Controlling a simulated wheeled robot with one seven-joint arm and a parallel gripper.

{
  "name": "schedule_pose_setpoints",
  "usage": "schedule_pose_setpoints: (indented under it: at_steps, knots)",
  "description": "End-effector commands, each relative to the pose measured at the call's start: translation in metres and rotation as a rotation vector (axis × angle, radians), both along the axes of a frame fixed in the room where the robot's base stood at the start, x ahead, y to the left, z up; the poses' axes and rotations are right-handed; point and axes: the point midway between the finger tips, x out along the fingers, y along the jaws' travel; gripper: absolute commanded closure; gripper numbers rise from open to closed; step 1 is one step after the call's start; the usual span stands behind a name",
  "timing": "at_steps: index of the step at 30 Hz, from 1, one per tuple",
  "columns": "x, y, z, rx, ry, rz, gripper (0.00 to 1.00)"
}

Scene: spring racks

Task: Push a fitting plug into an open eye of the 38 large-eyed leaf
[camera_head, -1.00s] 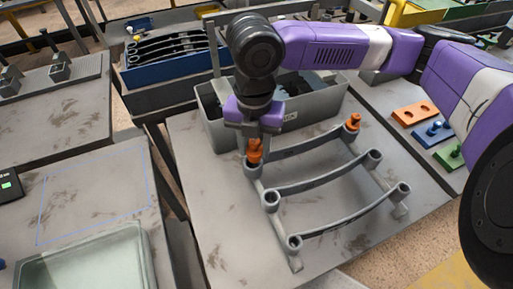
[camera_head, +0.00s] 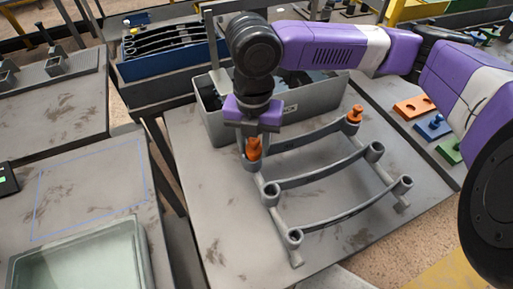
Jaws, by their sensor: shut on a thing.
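My gripper (camera_head: 255,136) points down over the left end of the back leaf (camera_head: 308,133) and is shut on an orange plug (camera_head: 253,149). The plug stands upright at that leaf's left eye (camera_head: 252,164), its lower end hidden inside the eye. A second orange plug (camera_head: 355,115) stands in the same leaf's right eye, clear of my gripper. The middle leaf (camera_head: 325,172) and front leaf (camera_head: 345,216) have open, empty eyes, such as the middle leaf's left eye (camera_head: 272,191) and the front leaf's left eye (camera_head: 294,238). No size markings are readable.
A grey bin (camera_head: 322,97) with dark contents stands behind the leaves. A blue crate (camera_head: 175,66) of dark leaves is at the back left. Orange (camera_head: 414,106), blue (camera_head: 434,131) and green (camera_head: 450,151) blocks lie at the right. A pale tray (camera_head: 75,255) sits at the front left.

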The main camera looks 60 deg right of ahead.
Motion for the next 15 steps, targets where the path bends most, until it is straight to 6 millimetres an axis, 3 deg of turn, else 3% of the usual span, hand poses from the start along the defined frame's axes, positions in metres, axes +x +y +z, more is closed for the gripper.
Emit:
schedule_pose_setpoints:
  at_steps: [15]
  knots:
    - [0.0077, -0.0055, 0.0001, 0.0, 0.0, 0.0, 0.93]
